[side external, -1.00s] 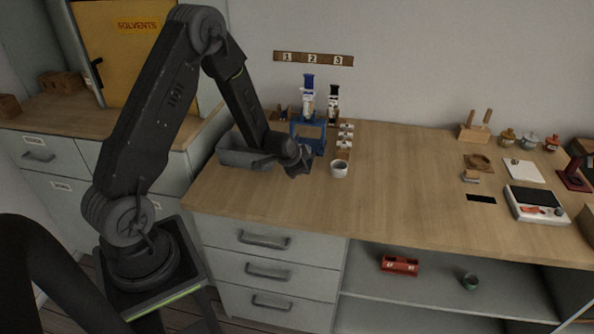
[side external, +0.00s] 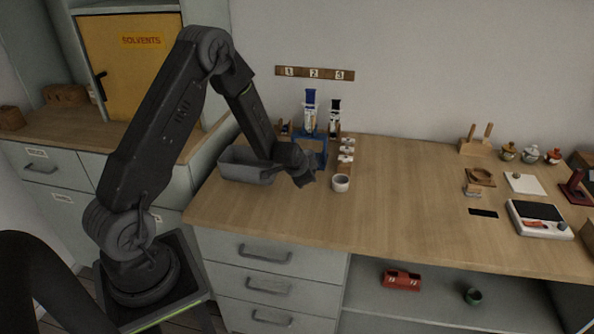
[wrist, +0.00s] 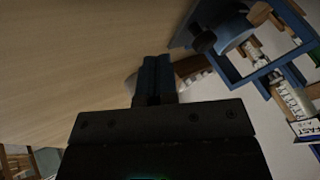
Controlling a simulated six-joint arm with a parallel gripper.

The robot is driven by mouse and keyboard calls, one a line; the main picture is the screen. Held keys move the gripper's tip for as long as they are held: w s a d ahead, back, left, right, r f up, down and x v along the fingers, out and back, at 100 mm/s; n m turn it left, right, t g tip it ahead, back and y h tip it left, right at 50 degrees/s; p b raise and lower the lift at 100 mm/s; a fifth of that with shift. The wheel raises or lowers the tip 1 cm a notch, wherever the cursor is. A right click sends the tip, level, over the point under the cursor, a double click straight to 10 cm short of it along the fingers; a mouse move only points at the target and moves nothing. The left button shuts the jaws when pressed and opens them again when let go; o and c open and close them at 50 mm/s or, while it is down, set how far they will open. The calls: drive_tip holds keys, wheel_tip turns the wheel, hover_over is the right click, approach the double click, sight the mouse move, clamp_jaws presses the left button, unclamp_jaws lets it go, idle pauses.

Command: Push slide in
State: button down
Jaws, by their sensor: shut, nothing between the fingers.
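My gripper (side external: 306,177) is shut and empty, low over the bench in front of a blue stand (side external: 323,150). In the wrist view its closed fingers (wrist: 157,78) point toward the bench, with the blue stand (wrist: 255,80) to their right. A blue round part with a dark end (wrist: 232,32) sticks out from the stand, apart from the fingers. I cannot tell for sure whether this is the slide. A blue-topped tube (side external: 310,112) stands upright at the stand, and a labelled tube (wrist: 292,100) shows in the wrist view.
A grey bin (side external: 245,166) stands left of my gripper and a white cup (side external: 341,183) to its right. A black-topped tube (side external: 335,118) and a rack of small white-topped jars (side external: 346,158) stand behind. A scale (side external: 540,219) is far right. The bench middle is clear.

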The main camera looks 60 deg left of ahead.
drive_tip(key=d+v, duration=0.1)
drive_tip(key=v, duration=0.9)
drive_tip(key=s+a+f+m+t, duration=0.2)
drive_tip(key=s+a+m, duration=0.25)
drive_tip(key=m, duration=0.55)
drive_tip(key=x, duration=0.8)
drive_tip(key=shift+s+d, duration=0.1)
drive_tip(key=shift+d, duration=0.05)
drive_tip(key=w, duration=0.1)
drive_tip(key=w+a, duration=0.1)
drive_tip(key=w, duration=0.1)
drive_tip(key=shift+w+a+f, duration=0.1)
drive_tip(key=shift+a+f, duration=0.05)
drive_tip(key=shift+f, duration=0.15)
drive_tip(key=shift+w+a, duration=0.25)
drive_tip(key=shift+w, duration=0.3)
drive_tip(key=shift+w+a+r, duration=0.1)
drive_tip(key=shift+w+a, duration=1.25)
drive_tip(key=shift+a, duration=0.1)
